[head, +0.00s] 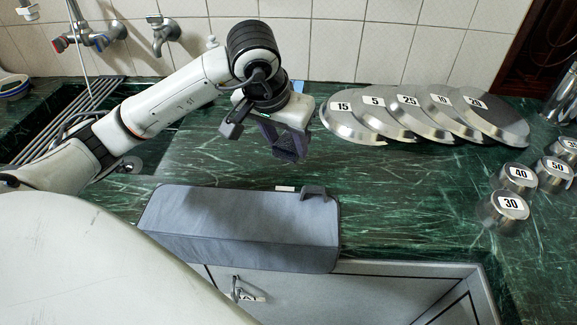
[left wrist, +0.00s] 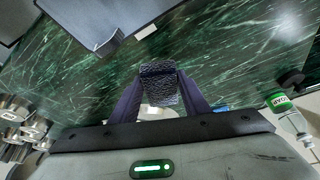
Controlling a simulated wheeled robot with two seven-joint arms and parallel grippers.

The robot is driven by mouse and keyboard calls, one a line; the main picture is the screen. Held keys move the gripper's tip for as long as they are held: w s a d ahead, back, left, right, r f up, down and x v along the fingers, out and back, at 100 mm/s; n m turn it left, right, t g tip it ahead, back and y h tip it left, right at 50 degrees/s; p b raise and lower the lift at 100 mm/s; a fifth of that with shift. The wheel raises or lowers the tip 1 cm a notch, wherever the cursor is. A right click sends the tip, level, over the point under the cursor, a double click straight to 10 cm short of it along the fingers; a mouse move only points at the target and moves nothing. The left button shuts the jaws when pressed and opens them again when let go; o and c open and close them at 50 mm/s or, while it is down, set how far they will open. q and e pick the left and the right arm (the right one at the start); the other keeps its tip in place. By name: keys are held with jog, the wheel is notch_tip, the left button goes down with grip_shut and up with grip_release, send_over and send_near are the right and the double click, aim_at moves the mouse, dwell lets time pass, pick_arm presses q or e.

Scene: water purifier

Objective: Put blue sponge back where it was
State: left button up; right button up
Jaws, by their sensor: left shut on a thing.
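The sponge (left wrist: 160,85) is a dark blue-grey, rough-textured block between the fingertips of my left gripper in the left wrist view. My left gripper (head: 284,147) is shut on it and is over the middle of the green counter, behind the grey box and left of the lids. In the head view I cannot clearly tell the sponge from the dark fingers. My right gripper is not in view.
The long grey box (head: 240,235) lies along the counter's front edge. Several numbered metal lids (head: 345,122) overlap at the back right, with numbered metal canisters (head: 503,213) at the right. The sink (head: 135,165) is at the left, below taps (head: 90,38). The green counter (head: 415,190) is clear centre-right.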

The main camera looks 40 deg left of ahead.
aim_at(287, 175)
pick_arm(q)
jog(key=shift+f, duration=2.95)
jog(key=shift+f, duration=0.2)
jog(key=o, duration=0.9)
jog(key=shift+o, duration=0.2)
jog(key=shift+r, duration=0.15)
